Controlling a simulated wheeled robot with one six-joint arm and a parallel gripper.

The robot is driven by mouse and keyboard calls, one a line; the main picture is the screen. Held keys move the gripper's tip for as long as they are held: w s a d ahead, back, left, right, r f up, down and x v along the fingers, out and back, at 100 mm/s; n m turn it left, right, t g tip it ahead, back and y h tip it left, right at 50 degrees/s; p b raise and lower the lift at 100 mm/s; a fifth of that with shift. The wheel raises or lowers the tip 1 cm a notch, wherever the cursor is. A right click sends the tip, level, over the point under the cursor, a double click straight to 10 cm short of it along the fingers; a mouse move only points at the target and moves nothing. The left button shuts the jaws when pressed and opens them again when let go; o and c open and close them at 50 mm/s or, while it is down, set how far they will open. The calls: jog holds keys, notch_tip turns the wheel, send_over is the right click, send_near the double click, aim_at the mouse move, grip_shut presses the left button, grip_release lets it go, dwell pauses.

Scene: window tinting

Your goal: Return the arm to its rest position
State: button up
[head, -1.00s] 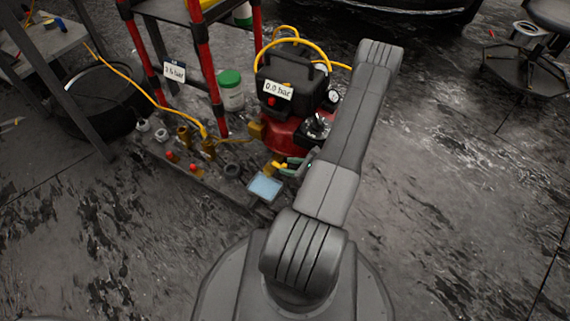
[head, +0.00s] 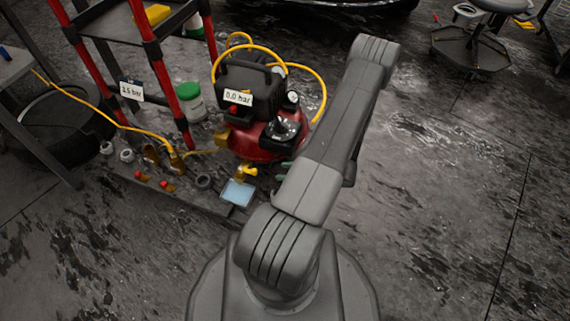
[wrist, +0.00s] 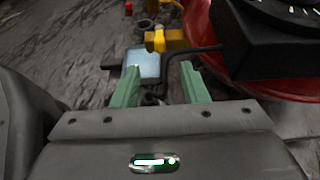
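My arm (head: 335,130) rises from its base and bends at the elbow at the top, in the right-middle of the head view. My gripper shows in the wrist view (wrist: 160,85) with its two green fingers apart and nothing between them. In the head view the gripper is mostly hidden behind my arm. Beyond the fingertips in the wrist view lie a light blue pad (wrist: 143,66) and a yellow valve handle (wrist: 158,40). The pad (head: 238,192) and yellow handle (head: 246,171) also show in the head view, left of my arm.
A red and black compressor (head: 262,110) labelled 0.0 bar stands close left of my arm. A red-posted shelf (head: 165,65), a yellow hose (head: 105,117) and a tire (head: 70,125) are farther left. A wheeled stool (head: 475,45) stands back right. The floor to the right is clear.

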aim_at(255, 170)
jog(key=b+x, duration=0.4)
jog(key=x, duration=1)
jog(key=shift+s+r+m+t, duration=0.1)
jog(key=shift+m+t, duration=0.2)
jog(key=shift+t, duration=0.1)
jog(key=shift+d+g, duration=0.1)
jog(key=shift+g, duration=0.2)
